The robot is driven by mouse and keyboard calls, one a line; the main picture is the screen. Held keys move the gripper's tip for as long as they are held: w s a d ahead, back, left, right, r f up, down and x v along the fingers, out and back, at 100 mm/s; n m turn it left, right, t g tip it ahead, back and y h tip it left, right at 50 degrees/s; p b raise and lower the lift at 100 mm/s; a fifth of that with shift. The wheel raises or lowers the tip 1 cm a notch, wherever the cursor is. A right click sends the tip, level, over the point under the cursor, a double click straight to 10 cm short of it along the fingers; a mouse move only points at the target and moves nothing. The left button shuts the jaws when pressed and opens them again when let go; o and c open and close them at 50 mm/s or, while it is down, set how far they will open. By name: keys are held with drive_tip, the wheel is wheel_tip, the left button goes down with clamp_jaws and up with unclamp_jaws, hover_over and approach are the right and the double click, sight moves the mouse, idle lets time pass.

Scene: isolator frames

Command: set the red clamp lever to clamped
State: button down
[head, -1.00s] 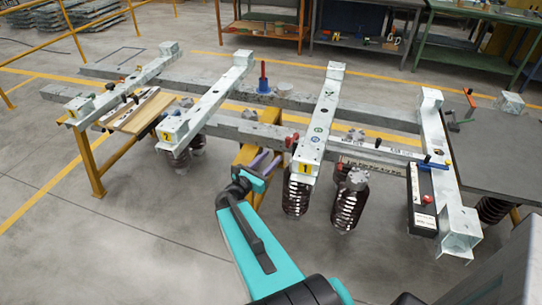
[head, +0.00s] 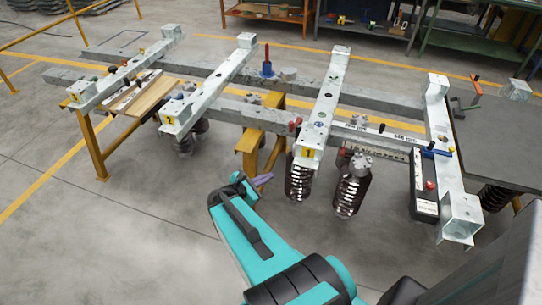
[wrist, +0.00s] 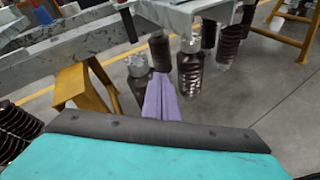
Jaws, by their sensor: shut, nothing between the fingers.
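A red lever (head: 475,85) stands tilted on a dark green clamp (head: 461,106) at the left edge of the grey table, on the far right of the head view. Another upright red handle (head: 266,52) rises from a blue base (head: 267,69) on the rear beam. Which one is the task's clamp lever I cannot tell for sure. My gripper (head: 264,180), with purple fingers, is in front of the frame, well left of and nearer than the green clamp. The fingers also show in the wrist view (wrist: 162,98), shut and empty. Neither lever is recognisable in the wrist view.
A yellow trestle (head: 251,145) stands beyond my gripper. A black box with a red button (head: 430,186) hangs at the right. The floor at left front is clear.

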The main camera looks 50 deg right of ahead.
drive_tip(key=s+a+f+m+g+y, duration=0.1)
drive_tip(key=s+a+f+m+y, duration=0.3)
drive_tip(key=a+f, duration=0.3)
drive_tip(key=s+a+f+m+g+y, duration=0.2)
drive_tip(key=s+a+f+m+y, duration=0.3)
drive_tip(key=a, duration=1.3)
drive_tip(key=s+a+f+m+g+y, duration=0.2)
drive_tip(key=s+a+f+m+y, duration=0.2)
drive_tip(key=a+f, duration=0.6)
drive_tip(key=s+a+y, duration=0.1)
drive_tip(key=s+a, duration=0.1)
drive_tip(key=a, duration=0.1)
drive_tip(key=shift+s+a+f+m, duration=0.15)
drive_tip(key=shift+s+f+m, duration=0.15)
drive_tip(key=shift+m, duration=0.1)
drive_tip(key=shift+a, duration=0.1)
